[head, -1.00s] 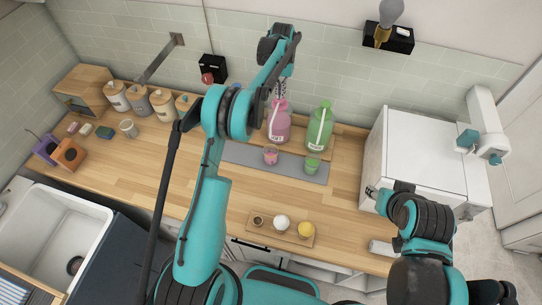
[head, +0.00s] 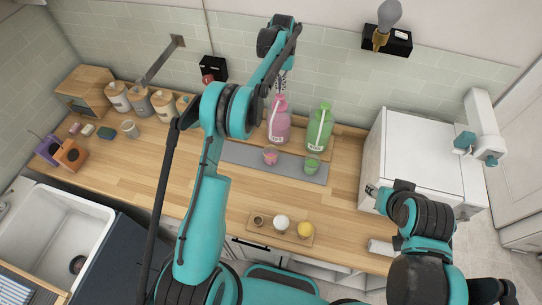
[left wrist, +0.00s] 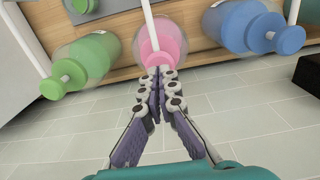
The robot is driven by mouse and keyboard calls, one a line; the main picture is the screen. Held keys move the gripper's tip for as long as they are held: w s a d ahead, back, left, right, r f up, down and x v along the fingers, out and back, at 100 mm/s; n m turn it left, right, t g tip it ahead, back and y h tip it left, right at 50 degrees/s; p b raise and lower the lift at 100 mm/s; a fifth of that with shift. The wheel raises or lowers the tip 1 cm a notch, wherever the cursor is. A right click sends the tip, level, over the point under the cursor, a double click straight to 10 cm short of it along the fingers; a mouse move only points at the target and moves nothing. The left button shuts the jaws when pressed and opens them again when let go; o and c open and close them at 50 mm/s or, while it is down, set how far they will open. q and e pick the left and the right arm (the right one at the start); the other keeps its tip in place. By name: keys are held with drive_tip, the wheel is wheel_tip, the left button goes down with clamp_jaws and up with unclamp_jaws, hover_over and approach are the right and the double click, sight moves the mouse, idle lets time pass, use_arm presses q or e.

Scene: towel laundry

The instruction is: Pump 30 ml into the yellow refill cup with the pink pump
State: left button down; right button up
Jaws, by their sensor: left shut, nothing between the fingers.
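The pink pump (head: 278,122) is a pink bottle with a pump head, standing at the back of the counter. My left gripper (head: 281,84) is shut and empty just above its head. In the left wrist view the shut fingertips (left wrist: 160,72) overlap the lower edge of the pink pump's head (left wrist: 163,45); I cannot tell whether they touch. A small yellow round thing, apparently the yellow refill cup (head: 306,229), sits at the right end of the front wooden tray. My right gripper (head: 373,191) is low beside the white box; its jaws are too small to read.
A green pump (head: 320,128) stands right of the pink one; a blue pump (left wrist: 270,30) shows in the left wrist view. A pink cup (head: 270,157) and a green cup (head: 311,166) stand on the grey mat (head: 240,155). The tray (head: 268,232) also holds a white round item.

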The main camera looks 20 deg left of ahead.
idle(0.3)
use_arm(q)
wheel_tip(320, 180, up, 6)
drive_tip(key=p, duration=0.3)
idle(0.7)
drive_tip(key=s+f+t+b, duration=0.2)
drive_tip(key=s+b, duration=0.7)
drive_tip(key=s, duration=0.1)
drive_tip(key=s+f+t+b, duration=0.2)
drive_tip(key=s+b, duration=0.8)
drive_tip(key=s+f+t+b, duration=0.3)
drive_tip(key=s+f+b, duration=1)
drive_tip(key=s+f, duration=0.6)
wheel_tip(320, 180, down, 2)
drive_tip(key=shift+s+f+b, duration=0.1)
drive_tip(key=shift+s+b, duration=0.25)
